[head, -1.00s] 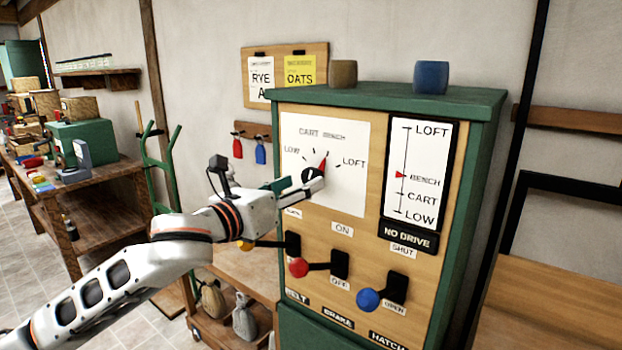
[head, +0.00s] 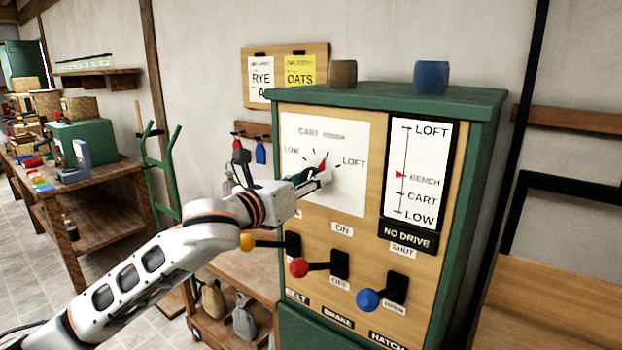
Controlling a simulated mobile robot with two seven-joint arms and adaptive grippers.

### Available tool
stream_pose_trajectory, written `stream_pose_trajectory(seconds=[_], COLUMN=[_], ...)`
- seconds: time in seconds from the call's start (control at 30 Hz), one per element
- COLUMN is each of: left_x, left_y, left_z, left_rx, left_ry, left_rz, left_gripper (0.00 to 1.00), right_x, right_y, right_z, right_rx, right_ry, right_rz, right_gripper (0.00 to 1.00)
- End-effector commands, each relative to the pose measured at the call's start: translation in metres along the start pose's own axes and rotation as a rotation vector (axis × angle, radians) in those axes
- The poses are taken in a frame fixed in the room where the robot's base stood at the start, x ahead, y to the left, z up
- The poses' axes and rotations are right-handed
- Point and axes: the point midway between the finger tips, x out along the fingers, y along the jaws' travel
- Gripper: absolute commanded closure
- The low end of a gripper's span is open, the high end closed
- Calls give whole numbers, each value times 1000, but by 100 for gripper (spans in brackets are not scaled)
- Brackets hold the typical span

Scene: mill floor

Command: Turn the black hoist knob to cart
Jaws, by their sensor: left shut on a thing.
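The black hoist knob (head: 308,174) sits on a white dial plate (head: 347,187) on the cabinet front and is mostly hidden by my gripper. The dial reads LOW, CART, BENCH and LOFT from left to right. The knob's red pointer (head: 322,163) points up and slightly right, toward BENCH. My left gripper (head: 318,179) reaches in from the left and is shut on the knob. My right gripper is out of view.
Below the dial are a yellow-knobbed lever (head: 247,242), a red one (head: 299,267) and a blue one (head: 368,299). A level gauge (head: 417,178) at right has its red marker at BENCH, above a NO DRIVE sign (head: 408,237). Two cups stand on top.

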Motion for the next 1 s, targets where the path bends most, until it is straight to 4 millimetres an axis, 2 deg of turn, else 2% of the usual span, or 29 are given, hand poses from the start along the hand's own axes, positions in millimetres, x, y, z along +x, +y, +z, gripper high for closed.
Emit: stream_pose_trajectory(seconds=[0.23,0.6,0.67,0.87,1.0], left_x=[0,0,0,0,0], left_y=[0,0,0,0,0], left_z=[3,3,2,0,0], left_rx=[-28,-204,-243,-396,-500], left_ry=[1,4,4,1,0], left_rz=[0,0,1,0,0], left_gripper=[91,91,91,91,91], right_x=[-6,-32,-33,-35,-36], right_y=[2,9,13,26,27], right_z=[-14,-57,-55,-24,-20], right_rx=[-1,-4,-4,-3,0], right_ry=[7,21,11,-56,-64], right_rz=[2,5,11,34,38], right_gripper=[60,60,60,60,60])
